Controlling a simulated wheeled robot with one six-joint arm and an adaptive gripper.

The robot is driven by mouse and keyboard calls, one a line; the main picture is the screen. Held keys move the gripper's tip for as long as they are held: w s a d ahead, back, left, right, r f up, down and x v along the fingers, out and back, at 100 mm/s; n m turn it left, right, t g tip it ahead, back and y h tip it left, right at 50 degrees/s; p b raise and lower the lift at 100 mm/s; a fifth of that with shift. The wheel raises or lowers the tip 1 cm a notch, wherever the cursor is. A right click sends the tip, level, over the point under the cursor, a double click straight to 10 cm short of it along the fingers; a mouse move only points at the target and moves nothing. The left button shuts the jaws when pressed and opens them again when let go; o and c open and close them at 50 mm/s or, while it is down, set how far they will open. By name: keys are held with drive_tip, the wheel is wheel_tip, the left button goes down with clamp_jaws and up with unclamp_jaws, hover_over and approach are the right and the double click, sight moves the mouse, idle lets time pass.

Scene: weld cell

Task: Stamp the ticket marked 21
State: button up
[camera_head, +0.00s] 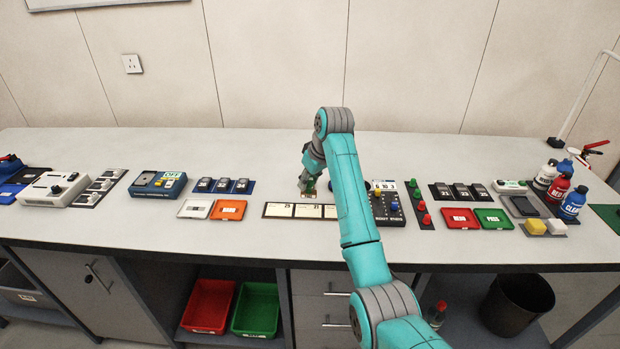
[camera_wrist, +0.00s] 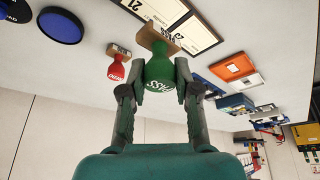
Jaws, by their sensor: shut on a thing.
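My gripper (camera_wrist: 158,85) is shut on the green stamp (camera_wrist: 160,68), lettered PASS, with its wooden base (camera_wrist: 152,38) pointing away from me. In the head view my gripper (camera_head: 307,184) is above the ticket strip (camera_head: 294,204), just beyond its far edge. The ticket marked 21 (camera_wrist: 150,9) lies at the top of the wrist view, partly cut off. The stamp's base overlaps the tickets' near edge in that view; I cannot tell whether it touches. A second ticket (camera_wrist: 198,36) lies beside it. A red stamp (camera_wrist: 117,67) stands left of the green one.
A round blue pad (camera_wrist: 60,25) lies at the upper left of the wrist view. In the head view, white (camera_head: 196,209) and orange (camera_head: 229,210) trays lie left of the tickets. A dark instrument (camera_head: 388,208) stands right of my arm, which hides part of the bench.

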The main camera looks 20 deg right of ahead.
sight(310, 193)
wheel_tip(310, 193, down, 2)
drive_tip(key=shift+a+f, duration=0.1)
drive_tip(key=shift+a, duration=0.05)
drive_tip(key=shift+f, duration=1.7)
drive_tip(key=shift+f, duration=0.6)
idle(0.4)
drive_tip(key=shift+r, duration=0.1)
drive_tip(key=shift+r, duration=3.45)
drive_tip(key=shift+w+r, duration=0.1)
